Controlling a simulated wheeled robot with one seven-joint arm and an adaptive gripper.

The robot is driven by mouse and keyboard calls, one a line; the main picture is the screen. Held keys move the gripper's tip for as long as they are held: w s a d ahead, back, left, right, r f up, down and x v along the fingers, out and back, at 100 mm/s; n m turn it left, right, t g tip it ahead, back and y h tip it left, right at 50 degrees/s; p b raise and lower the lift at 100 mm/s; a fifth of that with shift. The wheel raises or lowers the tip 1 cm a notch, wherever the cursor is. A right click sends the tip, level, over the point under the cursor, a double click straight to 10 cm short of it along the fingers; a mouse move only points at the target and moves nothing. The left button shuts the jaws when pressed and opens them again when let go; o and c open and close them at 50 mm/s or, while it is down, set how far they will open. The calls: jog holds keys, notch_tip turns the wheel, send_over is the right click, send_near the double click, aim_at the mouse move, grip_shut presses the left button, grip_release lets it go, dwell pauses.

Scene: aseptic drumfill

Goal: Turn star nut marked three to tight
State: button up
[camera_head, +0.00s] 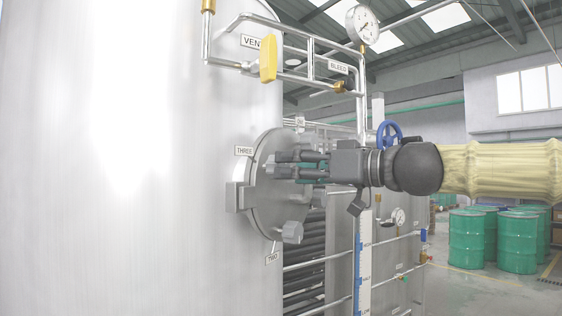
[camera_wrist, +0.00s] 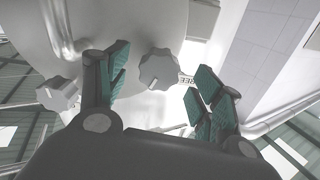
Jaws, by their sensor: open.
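The star nut marked three (camera_wrist: 159,68) is a grey lobed knob at the rim of the round hatch (camera_head: 262,200). Part of its THREE label (camera_wrist: 186,78) shows beside it in the wrist view; the whole label also shows in the head view (camera_head: 244,151). In the wrist view my gripper (camera_wrist: 163,65) is open, teal-padded fingers spread to either side of the nut. I cannot tell how far the fingertips are from it.
Another star nut (camera_head: 293,232) stands low on the hatch, near the TWO label (camera_head: 271,258). A further nut (camera_wrist: 57,93) shows left in the wrist view. A blue handwheel (camera_head: 389,134), pipes and a yellow valve handle (camera_head: 268,60) are close by. Green drums (camera_head: 467,238) stand at right.

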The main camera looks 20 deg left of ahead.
jog(key=shift+p+x, duration=0.5)
jog(key=shift+x, duration=1.3)
jog(key=c, duration=1)
